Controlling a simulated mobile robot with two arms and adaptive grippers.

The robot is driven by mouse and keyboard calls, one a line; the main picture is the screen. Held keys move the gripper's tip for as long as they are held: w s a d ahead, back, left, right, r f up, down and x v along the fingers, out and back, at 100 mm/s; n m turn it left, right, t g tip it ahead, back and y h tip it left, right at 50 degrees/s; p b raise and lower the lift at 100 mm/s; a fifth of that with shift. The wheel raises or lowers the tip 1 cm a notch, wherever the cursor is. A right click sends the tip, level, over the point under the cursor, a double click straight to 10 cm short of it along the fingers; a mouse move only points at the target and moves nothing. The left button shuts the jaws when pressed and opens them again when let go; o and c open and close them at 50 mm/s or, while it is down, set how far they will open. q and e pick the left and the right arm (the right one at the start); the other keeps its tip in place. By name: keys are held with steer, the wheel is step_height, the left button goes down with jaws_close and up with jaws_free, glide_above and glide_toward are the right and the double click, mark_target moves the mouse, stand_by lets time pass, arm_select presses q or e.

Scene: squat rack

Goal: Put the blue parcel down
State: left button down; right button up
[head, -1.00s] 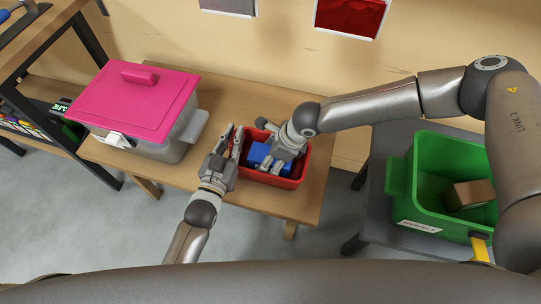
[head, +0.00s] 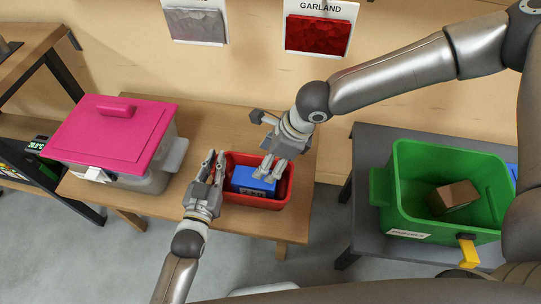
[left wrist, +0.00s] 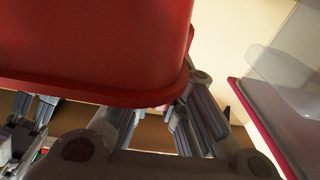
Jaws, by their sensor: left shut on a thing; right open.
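The blue parcel (head: 246,180) lies inside the red bin (head: 262,203) on the wooden table. My right gripper (head: 268,150) is open at the back edge of the bin, its fingers above the parcel and partly hiding its right part. I cannot tell whether a fingertip still touches it. My left gripper (head: 214,160) is at the left end of the red bin, shut on its wall. In the left wrist view the bin's red wall and rim (left wrist: 90,90) fill the upper left, close to the left gripper's fingers (left wrist: 160,120).
A clear tub with a pink lid (head: 115,130) stands left on the wooden table (head: 150,210). A green crate (head: 450,175) holding a brown box (head: 452,196) stands on a grey table (head: 365,240) at right. Bare table lies behind the red bin.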

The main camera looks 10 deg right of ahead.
arm_select(q)
steer(key=shift+r, duration=0.15)
stand_by(0.3)
steer(key=c, duration=1.4)
jaws_free()
steer(key=o, duration=0.8)
steer(key=o, duration=0.4)
steer(key=shift+o, duration=1)
